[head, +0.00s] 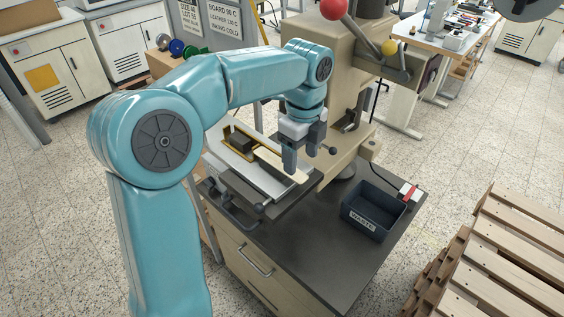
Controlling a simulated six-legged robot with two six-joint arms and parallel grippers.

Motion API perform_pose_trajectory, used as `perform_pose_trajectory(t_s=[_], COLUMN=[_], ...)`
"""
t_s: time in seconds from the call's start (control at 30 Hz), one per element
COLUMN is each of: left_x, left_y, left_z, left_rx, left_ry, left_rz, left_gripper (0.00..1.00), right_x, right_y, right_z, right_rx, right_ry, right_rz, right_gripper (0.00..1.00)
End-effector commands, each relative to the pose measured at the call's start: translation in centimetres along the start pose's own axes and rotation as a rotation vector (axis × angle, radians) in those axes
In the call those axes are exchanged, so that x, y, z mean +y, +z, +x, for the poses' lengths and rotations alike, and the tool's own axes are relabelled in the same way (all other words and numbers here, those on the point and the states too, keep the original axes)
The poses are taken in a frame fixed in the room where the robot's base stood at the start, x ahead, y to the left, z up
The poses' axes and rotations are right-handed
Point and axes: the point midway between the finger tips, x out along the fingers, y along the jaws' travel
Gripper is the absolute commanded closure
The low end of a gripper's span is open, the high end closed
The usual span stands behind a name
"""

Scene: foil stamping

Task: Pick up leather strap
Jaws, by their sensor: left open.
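A pale tan strip, seemingly the leather strap (286,167), lies on the light metal bed plate (238,162) of the stamping press. My left gripper (303,158) points down over the right end of the bed, close to the strip. Its two grey fingers are apart, with nothing visible held between them. I cannot tell whether a finger touches the strip. A dark brown block with yellow edging (241,139) sits at the strip's far left end. My right gripper is not in view.
The press (345,95) stands behind the gripper, with red and yellow lever knobs above. A dark WASTE bin (373,212) stands on the dark cabinet top (310,250), to the right. Wooden pallets (510,250) are at lower right. The cabinet top's front is clear.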

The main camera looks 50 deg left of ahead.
Motion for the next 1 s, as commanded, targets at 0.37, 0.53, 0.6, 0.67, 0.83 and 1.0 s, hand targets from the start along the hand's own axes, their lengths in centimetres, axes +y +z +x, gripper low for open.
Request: perform_pose_trajectory(t_s=[0.37, 0.53, 0.6, 0.67, 0.83, 1.0], left_x=[-0.1, -0.2, -0.3, -0.3, -0.4, -0.4], left_y=[-0.1, -0.2, -0.2, -0.2, -0.2, -0.2], left_z=[4.4, 4.4, 4.3, 4.4, 4.6, 4.8], left_rx=[-0.002, -0.002, -0.002, -0.002, -0.001, -0.002], left_ry=[-0.001, -0.002, -0.002, -0.002, -0.002, -0.001], left_rz=[-0.004, -0.003, -0.003, -0.003, -0.003, -0.003], left_gripper=[0.34, 0.34, 0.34, 0.34, 0.34, 0.34], right_x=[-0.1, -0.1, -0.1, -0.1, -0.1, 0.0], right_y=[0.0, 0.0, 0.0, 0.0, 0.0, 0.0], right_z=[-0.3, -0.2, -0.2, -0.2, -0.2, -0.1], right_rx=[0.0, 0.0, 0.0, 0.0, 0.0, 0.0], right_ry=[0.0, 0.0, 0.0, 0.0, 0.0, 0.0], right_rz=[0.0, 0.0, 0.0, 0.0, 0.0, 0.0], right_gripper=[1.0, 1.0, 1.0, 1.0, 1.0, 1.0])
